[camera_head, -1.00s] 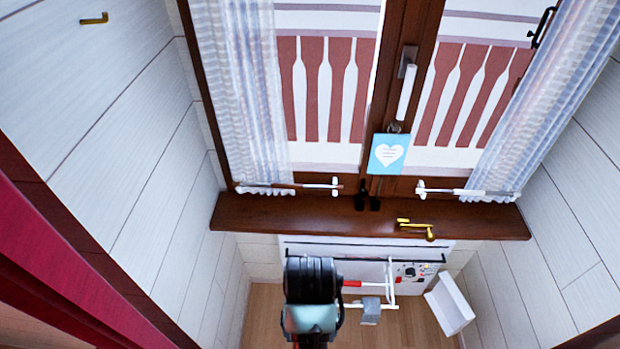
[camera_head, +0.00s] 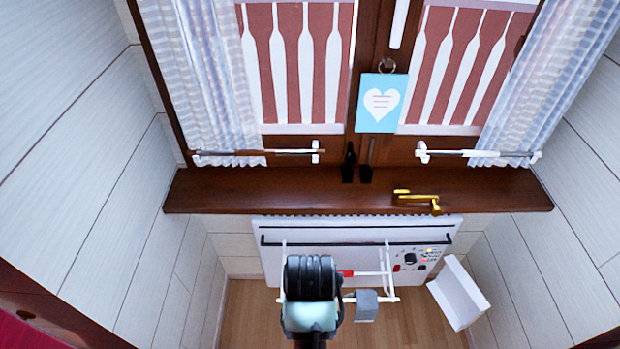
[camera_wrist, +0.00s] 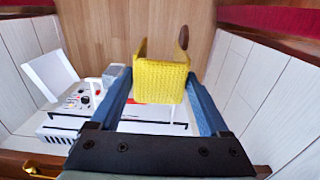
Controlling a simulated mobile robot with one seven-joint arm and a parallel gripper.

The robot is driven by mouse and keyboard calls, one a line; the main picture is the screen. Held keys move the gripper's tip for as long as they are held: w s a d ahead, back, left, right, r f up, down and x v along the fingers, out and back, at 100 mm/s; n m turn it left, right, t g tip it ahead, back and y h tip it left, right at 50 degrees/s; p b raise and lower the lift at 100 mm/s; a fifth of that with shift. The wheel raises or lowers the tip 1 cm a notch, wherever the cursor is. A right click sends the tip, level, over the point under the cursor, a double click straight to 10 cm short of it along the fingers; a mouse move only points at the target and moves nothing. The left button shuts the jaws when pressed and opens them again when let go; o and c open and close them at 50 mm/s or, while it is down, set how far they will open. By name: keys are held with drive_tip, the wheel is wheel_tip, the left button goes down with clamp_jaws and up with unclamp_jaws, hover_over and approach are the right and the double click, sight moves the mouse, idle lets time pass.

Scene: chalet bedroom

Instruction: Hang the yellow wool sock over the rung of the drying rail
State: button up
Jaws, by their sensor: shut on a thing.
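The yellow wool sock (camera_wrist: 160,82) is in the wrist view, held between the two blue fingers of my gripper (camera_wrist: 157,76). Its knitted body spans the gap, and a brown end (camera_wrist: 183,38) shows at its upper right. In the head view my own arm hides the sock and fingers. The drying rail (camera_head: 388,262) is a white frame in front of the white heater, with uprights and thin cross bars. My arm covers its left middle part. In the wrist view part of the rail shows beside and behind the fingers. I cannot tell whether the sock touches it.
The white heater (camera_head: 300,229) with dials stands under a dark wooden sill (camera_head: 280,190). A brass handle (camera_head: 418,198) lies on the sill. A white open bin (camera_head: 460,295) stands right of the rail. A blue heart card (camera_head: 380,103) hangs from the window. Panelled walls close in both sides.

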wheel_tip(320, 180, down, 41)
drive_tip(key=b, duration=3.9)
drive_tip(key=shift+f, duration=0.15)
